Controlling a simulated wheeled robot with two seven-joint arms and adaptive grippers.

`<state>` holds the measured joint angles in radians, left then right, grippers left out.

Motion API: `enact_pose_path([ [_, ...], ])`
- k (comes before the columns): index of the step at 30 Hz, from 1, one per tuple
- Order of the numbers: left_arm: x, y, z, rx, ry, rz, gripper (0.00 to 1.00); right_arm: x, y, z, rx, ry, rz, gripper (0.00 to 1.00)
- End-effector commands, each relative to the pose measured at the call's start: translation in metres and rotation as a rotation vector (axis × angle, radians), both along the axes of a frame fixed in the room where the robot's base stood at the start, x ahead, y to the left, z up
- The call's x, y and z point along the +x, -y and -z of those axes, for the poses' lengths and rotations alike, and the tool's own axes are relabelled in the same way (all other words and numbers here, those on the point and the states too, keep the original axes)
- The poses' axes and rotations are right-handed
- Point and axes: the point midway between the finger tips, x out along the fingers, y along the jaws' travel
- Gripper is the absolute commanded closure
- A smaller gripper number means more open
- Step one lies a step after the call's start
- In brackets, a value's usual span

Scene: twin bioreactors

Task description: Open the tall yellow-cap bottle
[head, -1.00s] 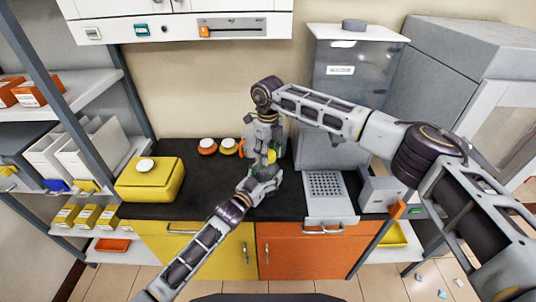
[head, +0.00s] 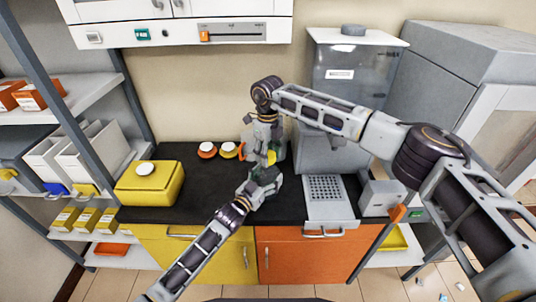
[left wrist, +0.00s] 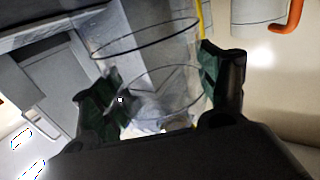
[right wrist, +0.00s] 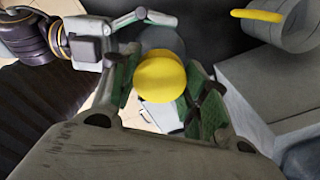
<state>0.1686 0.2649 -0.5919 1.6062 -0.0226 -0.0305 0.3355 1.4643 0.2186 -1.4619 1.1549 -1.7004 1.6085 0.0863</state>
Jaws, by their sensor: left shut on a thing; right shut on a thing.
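The bottle's yellow cap (head: 271,157) shows between my two grippers at the middle of the counter. In the right wrist view the yellow cap (right wrist: 160,77) sits between the green pads of my right gripper (right wrist: 160,85), which is shut on it from above. My left gripper (head: 264,180) is shut on the clear bottle body from the front. In the left wrist view the clear bottle (left wrist: 150,70) stands between the fingers of my left gripper (left wrist: 165,95). In the head view the grippers hide most of the bottle. I cannot tell whether the cap is loose from the neck.
A yellow box (head: 150,184) with a white lid stands at the left of the black counter (head: 190,203). Two small jars (head: 207,150) (head: 228,150) stand behind, left of the grippers. A grey machine with a perforated tray (head: 326,189) stands close on the right.

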Motion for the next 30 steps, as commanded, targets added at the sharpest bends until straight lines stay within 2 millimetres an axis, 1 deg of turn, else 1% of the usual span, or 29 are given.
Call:
enact_pose_path([
  [12, 0.000, 0.000, 0.001, 0.001, -0.001, 0.000, 0.93, 0.000, 0.000, -0.034, 0.001, 0.001, 0.000, 0.83],
  [15, 0.000, 0.000, 0.001, 0.001, -0.001, 0.000, 0.93, 0.000, 0.000, -0.038, 0.000, 0.001, 0.000, 0.83],
  [22, 0.000, 0.000, 0.001, 0.001, -0.001, 0.000, 0.93, 0.000, 0.000, -0.038, 0.001, 0.001, 0.000, 0.83],
  [23, 0.000, 0.000, 0.001, 0.001, -0.001, 0.000, 0.25, 0.000, 0.000, -0.038, 0.001, 0.001, 0.000, 0.83],
  [28, 0.000, 0.000, 0.000, 0.001, -0.001, 0.000, 0.03, 0.000, 0.000, -0.038, 0.001, 0.001, 0.000, 0.83],
  [29, 0.000, 0.000, 0.000, 0.001, -0.001, 0.000, 0.01, 0.000, 0.000, -0.038, 0.001, 0.001, 0.000, 0.83],
  [30, 0.000, 0.000, 0.000, 0.001, -0.001, 0.000, 0.01, 0.000, 0.000, -0.038, 0.001, 0.001, 0.000, 0.83],
])
